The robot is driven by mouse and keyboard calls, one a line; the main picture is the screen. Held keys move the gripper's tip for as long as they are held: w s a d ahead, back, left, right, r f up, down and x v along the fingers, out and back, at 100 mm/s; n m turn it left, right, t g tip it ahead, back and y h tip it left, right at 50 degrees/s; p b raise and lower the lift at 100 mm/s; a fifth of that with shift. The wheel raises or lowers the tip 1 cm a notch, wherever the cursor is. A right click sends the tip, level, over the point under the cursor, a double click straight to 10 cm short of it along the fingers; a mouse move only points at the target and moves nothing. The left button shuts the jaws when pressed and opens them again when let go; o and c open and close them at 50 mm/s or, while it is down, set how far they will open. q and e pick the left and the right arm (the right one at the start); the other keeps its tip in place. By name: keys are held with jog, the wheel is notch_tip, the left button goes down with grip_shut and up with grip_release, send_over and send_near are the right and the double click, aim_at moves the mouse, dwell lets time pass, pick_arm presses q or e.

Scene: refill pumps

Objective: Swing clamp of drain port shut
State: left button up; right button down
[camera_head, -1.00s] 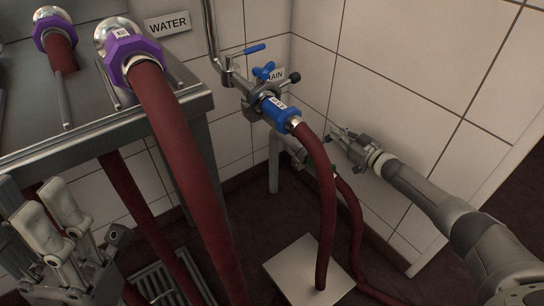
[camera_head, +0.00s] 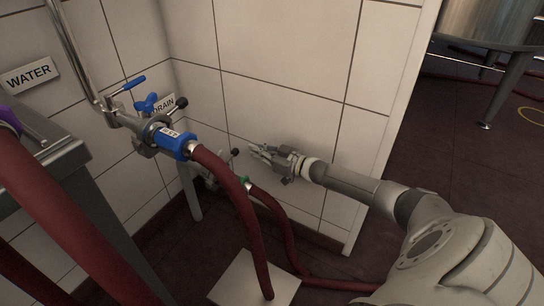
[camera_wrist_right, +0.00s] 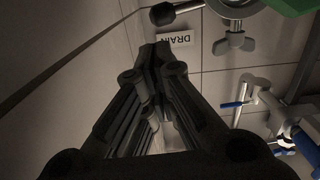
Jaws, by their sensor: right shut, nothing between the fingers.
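A blue coupling (camera_head: 175,143) with a red hose is on this port. Below is a second port with a green coupling (camera_head: 243,183) and black knob (camera_head: 235,152). My right gripper (camera_head: 258,152) is shut and empty, right of the lower port and apart from it. In the wrist view, its fingers (camera_wrist_right: 160,55) point toward the DRAIN sign (camera_wrist_right: 175,40); a ring clamp (camera_wrist_right: 235,12) with a metal wing nut is close by.
A tiled wall (camera_head: 290,50) stands behind my right arm. Red hoses (camera_head: 235,190) hang down past a pale plate (camera_head: 230,285) on the floor. A steel table (camera_head: 60,165) is at left. A steel tank (camera_head: 490,20) stands beyond the wall's end.

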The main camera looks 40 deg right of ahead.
jog(key=shift+v, duration=2.9)
jog(key=shift+s, duration=0.15)
